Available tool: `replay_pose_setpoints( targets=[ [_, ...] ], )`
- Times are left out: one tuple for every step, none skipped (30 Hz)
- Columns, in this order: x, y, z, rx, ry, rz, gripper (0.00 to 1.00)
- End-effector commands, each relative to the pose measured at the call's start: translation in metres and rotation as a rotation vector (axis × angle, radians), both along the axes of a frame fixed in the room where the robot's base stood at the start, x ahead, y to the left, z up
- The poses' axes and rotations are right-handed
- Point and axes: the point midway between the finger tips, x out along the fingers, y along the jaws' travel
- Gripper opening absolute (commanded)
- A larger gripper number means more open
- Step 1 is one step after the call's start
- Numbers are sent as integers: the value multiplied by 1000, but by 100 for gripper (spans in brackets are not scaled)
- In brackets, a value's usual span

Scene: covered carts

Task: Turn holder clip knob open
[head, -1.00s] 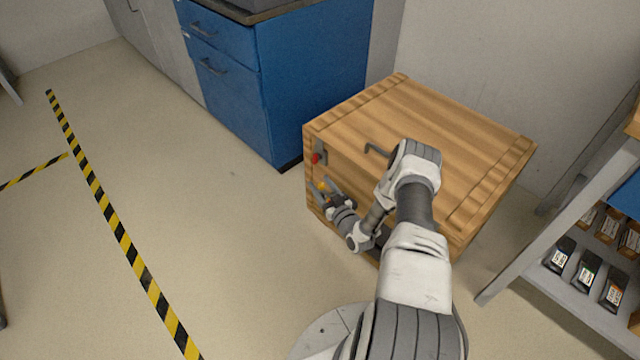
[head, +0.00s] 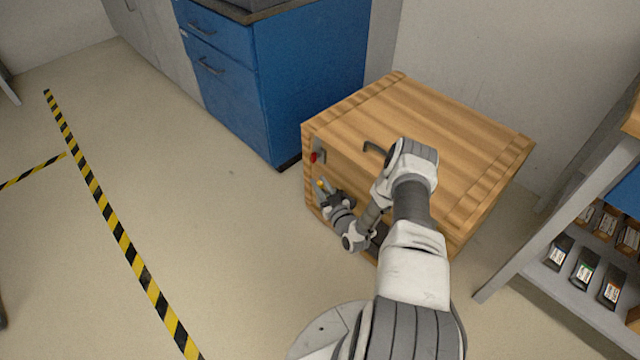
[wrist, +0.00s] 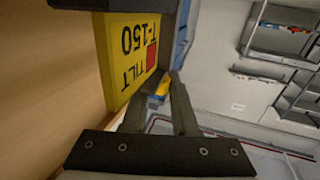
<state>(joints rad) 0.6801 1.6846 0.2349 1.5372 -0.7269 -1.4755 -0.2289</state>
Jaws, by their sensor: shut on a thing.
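A wooden box-like cart (head: 450,130) stands in front of me in the head view. On its left face is a small yellow knob (head: 320,184), with a red part (head: 314,157) above it. My gripper (head: 327,191) is at the yellow knob, partly hidden by my wrist. In the wrist view, my gripper (wrist: 163,92) has its two fingers closed around the yellow piece (wrist: 162,87), which has a blue part below it. A yellow plate reading TILT T-150 (wrist: 125,60) is beside the fingers. Which way the knob is turned cannot be made out.
A dark handle (head: 376,148) is on the cart near my arm. A blue cabinet (head: 265,85) stands behind the cart at left. A shelf (head: 545,270) with boxes is at right. The floor left of the cart is clear, with yellow-black tape (head: 110,220).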

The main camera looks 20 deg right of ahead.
Motion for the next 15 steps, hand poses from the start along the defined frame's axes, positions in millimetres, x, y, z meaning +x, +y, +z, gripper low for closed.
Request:
replay_pose_setpoints(
  targets=[
    [0,1,1,2,0,-22,0],
    [0,1,1,3,0,-37,0],
    [0,1,0,3,1,-60,0],
    [0,1,0,3,2,-79,0],
    [0,1,0,4,2,-100,0],
    [0,2,1,3,1,-130,0],
    [0,2,0,4,2,-154,0],
    [0,2,0,3,2,-180,0],
    [0,2,0,4,2,-214,0],
    [0,2,0,4,3,-242,0],
    [0,2,0,3,2,-271,0],
    [0,2,0,4,2,-308,0],
    [0,3,0,3,2,-336,0],
    [0,2,0,2,2,-365,0],
    [0,2,0,3,2,-403,0]
  ],
)
